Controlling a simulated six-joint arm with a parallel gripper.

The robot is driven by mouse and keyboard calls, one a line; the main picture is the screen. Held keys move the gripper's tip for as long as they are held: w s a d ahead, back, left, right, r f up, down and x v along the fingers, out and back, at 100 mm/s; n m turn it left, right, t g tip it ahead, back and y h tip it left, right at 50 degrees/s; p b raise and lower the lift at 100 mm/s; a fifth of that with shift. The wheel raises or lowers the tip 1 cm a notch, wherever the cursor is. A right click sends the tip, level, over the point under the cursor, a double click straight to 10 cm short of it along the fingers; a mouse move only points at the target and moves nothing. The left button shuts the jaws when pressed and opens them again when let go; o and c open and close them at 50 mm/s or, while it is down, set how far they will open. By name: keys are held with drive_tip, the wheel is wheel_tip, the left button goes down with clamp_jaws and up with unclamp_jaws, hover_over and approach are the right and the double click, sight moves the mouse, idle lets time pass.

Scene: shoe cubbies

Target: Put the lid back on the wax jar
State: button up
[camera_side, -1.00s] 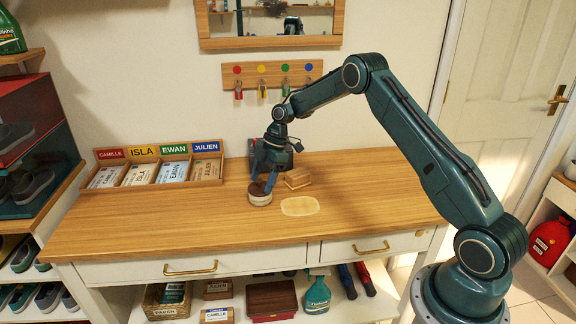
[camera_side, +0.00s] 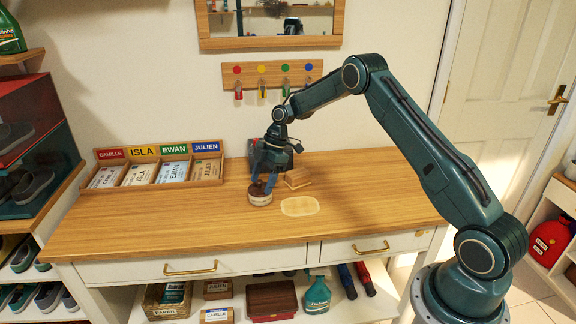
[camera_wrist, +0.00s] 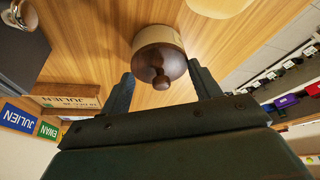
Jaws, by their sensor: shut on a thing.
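The wax jar (camera_side: 260,200) stands upright on the wooden counter, with a cream body. Its dark brown lid (camera_wrist: 172,62) with a round knob sits over the jar's top; in the wrist view the cream side of the jar (camera_wrist: 155,36) shows beyond it. I cannot tell whether the lid is fully seated. My gripper (camera_side: 262,184) is low over the jar, fingers pointing down. In the wrist view my gripper (camera_wrist: 162,78) has one finger on each side of the lid and is shut on it. Part of the lid is hidden by the fingers in the side view.
A wooden block-like item (camera_side: 297,178) lies close to the right of my gripper. A name-labelled card rack (camera_side: 158,185) stands at the back left. The counter's right side is clear.

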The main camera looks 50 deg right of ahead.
drive_tip(key=o, duration=1.3)
drive_tip(key=shift+r, duration=0.15)
drive_tip(key=shift+r, duration=3.35)
clamp_jaws()
